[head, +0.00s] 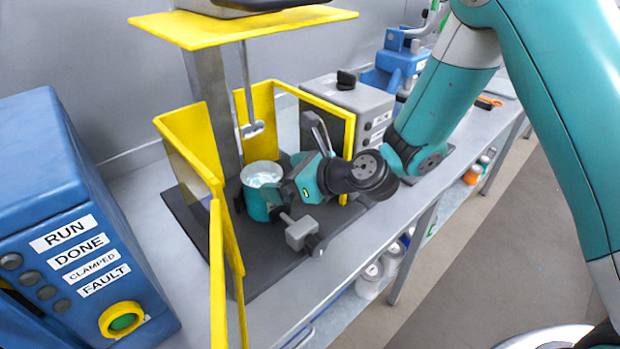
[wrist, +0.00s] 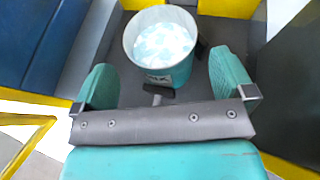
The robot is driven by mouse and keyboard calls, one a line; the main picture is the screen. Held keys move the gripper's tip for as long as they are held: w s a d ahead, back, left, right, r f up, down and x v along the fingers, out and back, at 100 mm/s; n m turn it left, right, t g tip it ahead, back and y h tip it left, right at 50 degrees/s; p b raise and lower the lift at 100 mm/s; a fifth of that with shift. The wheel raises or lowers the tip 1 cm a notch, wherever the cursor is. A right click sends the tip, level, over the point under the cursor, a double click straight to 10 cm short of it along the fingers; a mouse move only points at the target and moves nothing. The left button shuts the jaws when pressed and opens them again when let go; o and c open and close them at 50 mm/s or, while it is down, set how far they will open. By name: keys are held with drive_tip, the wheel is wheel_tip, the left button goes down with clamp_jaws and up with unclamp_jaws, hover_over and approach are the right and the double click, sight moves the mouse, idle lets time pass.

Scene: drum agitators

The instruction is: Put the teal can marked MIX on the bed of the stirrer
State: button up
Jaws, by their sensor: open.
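The teal can (head: 261,203) stands upright on the dark bed (head: 262,278) of the stirrer, inside the yellow guard; pale contents fill its open top. In the wrist view the can (wrist: 168,72) has a small mark on its front, too small to read. My gripper (head: 284,193) is at the can's right in the head view. In the wrist view its teal fingers are spread apart, with the can between and just beyond their tips; I see gaps on both sides. My gripper hides part of the can's right side in the head view. The stirrer's shaft and paddle (head: 250,129) hang above and behind the can.
Yellow guard panels (head: 217,255) stand close on the left and behind. A grey block with a dark knob (head: 302,233) sits at the bed's front. A blue control box (head: 75,215) labelled RUN, DONE, CLAMPED and FAULT is at left. A grey box (head: 350,100) stands behind my gripper.

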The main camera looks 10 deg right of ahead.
drive_tip(key=s+d+r+n+g+h, duration=0.2)
drive_tip(key=s+d+r+n, duration=0.1)
drive_tip(key=s+n, duration=0.5)
drive_tip(key=s+d+r+n+g+h+b, duration=0.1)
drive_tip(key=s+d+r+n+g+h, duration=0.1)
drive_tip(key=s+n, duration=0.7)
drive_tip(key=s+d+r+n+g+h, duration=0.2)
drive_tip(key=s+d+r+n+g, duration=0.2)
drive_tip(key=n, duration=1.1)
drive_tip(key=s+d+r, duration=0.2)
drive_tip(key=s+d, duration=0.1)
drive_tip(key=s, duration=0.1)
drive_tip(key=shift+s+r+n, duration=0.25)
drive_tip(key=shift+s+n, duration=0.1)
drive_tip(key=shift+n, duration=0.05)
drive_tip(key=shift+a, duration=0.1)
